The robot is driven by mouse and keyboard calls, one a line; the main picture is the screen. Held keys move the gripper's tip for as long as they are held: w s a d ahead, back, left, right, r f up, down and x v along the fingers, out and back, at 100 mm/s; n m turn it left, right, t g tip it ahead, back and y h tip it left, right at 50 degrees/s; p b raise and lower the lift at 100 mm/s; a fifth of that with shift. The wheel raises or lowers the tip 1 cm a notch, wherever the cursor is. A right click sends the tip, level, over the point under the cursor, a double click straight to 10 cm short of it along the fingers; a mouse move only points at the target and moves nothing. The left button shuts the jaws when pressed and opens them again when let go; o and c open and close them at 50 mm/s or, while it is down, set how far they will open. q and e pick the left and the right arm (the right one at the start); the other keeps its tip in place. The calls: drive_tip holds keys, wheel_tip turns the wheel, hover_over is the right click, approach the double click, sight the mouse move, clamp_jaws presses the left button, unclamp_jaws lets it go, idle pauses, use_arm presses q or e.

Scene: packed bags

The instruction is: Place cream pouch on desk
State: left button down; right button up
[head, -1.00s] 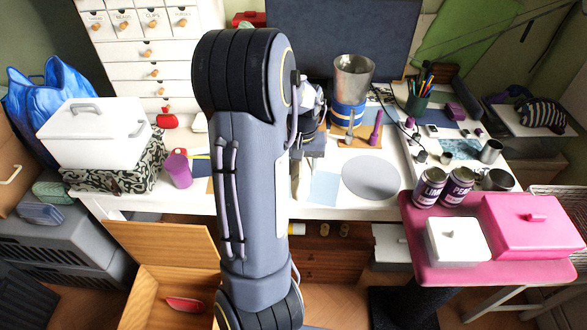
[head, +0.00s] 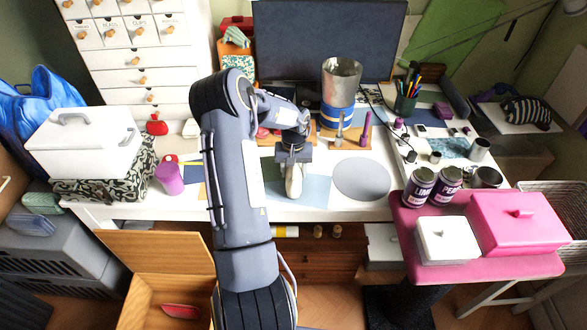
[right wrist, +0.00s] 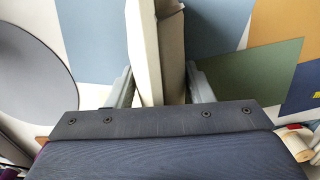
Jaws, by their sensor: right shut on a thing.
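The cream pouch (head: 294,182) hangs upright below my right gripper (head: 294,160), over the pale blue sheet on the white desk (head: 340,212). In the right wrist view the pouch (right wrist: 147,50) stands between the two grey fingers of my right gripper (right wrist: 160,88), which are shut on it. I cannot tell whether its lower end touches the desk. My left gripper is not in view.
A grey round mat (head: 361,180) lies just right of the pouch. Behind it stand a metal cup with a blue band (head: 341,85) and a purple peg (head: 366,128). A purple cup (head: 168,179) is at the left. A pink side table (head: 405,225) is at the right.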

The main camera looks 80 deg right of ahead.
drive_tip(key=shift+f+b, duration=0.2)
drive_tip(key=shift+b, duration=0.1)
drive_tip(key=o, duration=1.1)
drive_tip(key=shift+r, duration=0.1)
drive_tip(key=shift+c, duration=0.2)
wheel_tip(320, 180, up, 12)
drive_tip(key=shift+r, duration=0.2)
